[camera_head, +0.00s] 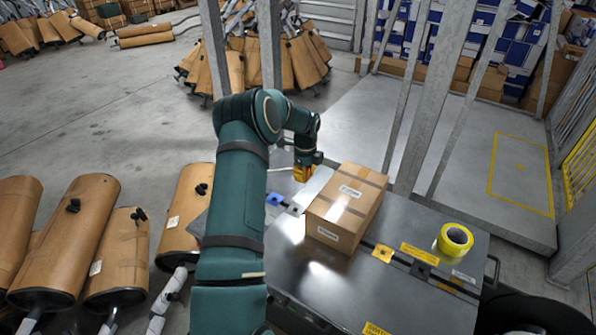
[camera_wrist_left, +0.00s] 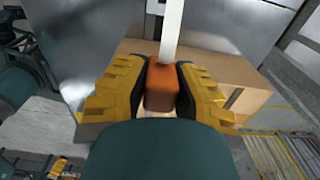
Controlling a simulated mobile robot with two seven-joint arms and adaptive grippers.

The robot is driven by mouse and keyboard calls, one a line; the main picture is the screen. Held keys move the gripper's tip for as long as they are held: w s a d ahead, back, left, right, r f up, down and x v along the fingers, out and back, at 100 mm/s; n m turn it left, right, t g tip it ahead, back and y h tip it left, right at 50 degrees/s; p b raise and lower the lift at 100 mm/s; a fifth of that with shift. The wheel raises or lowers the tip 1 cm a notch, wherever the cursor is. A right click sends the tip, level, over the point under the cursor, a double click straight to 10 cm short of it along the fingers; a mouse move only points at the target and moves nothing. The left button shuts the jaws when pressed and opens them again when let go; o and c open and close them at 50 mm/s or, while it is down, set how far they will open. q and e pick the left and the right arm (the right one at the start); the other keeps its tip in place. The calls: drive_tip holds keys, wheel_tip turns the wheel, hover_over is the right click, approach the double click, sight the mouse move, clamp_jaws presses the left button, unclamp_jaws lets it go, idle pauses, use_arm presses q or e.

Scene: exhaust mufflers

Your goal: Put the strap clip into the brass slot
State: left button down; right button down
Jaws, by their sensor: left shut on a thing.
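My left gripper (camera_head: 304,172) hangs at the far side of the metal table, just left of the cardboard box. In the left wrist view its yellow fingers (camera_wrist_left: 161,88) are shut on an orange-brown block, which I take for the strap clip (camera_wrist_left: 160,90). A white strap (camera_wrist_left: 171,30) runs up from it. A brass-yellow fitting with a dark part beside it, seemingly the brass slot (camera_head: 382,252), sits on the table in front of the box, apart from the gripper. Whether its opening is clear is too small to tell. My right gripper is not in view.
The cardboard box (camera_head: 346,207) stands on the metal table (camera_head: 350,287) between the gripper and the brass fitting. A blue fitting (camera_head: 274,199) lies left of the box. A yellow tape roll (camera_head: 455,240) lies at the right. Wrapped mufflers (camera_head: 65,240) stand at the left.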

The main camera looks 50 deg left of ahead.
use_arm(q)
drive_tip(key=w+d+b, duration=0.1)
drive_tip(key=w+d, duration=0.2)
drive_tip(key=d, duration=1)
drive_tip(key=w+d+b, duration=0.2)
drive_tip(key=w+d, duration=0.2)
drive_tip(key=d, duration=0.8)
drive_tip(key=shift+w+d+f+b, duration=0.15)
drive_tip(key=shift+d+f+b, duration=0.9)
drive_tip(key=shift+f, duration=0.95)
drive_tip(key=shift+w+d+f+b, duration=0.1)
drive_tip(key=shift+d+f+b, duration=0.6)
drive_tip(key=shift+f+b, duration=1)
drive_tip(key=shift+w+d+f+b, duration=0.15)
drive_tip(key=shift+d+f+b, duration=0.7)
drive_tip(key=shift+f, duration=1.5)
drive_tip(key=m+p, duration=0.1)
drive_tip(key=m, duration=0.3)
drive_tip(key=shift+s+r, duration=0.1)
drive_tip(key=m+p, duration=0.1)
drive_tip(key=m, duration=0.3)
drive_tip(key=m+p, duration=0.1)
drive_tip(key=m, duration=0.4)
drive_tip(key=r+m+p, duration=0.1)
drive_tip(key=m, duration=0.4)
drive_tip(key=shift+f, duration=0.2)
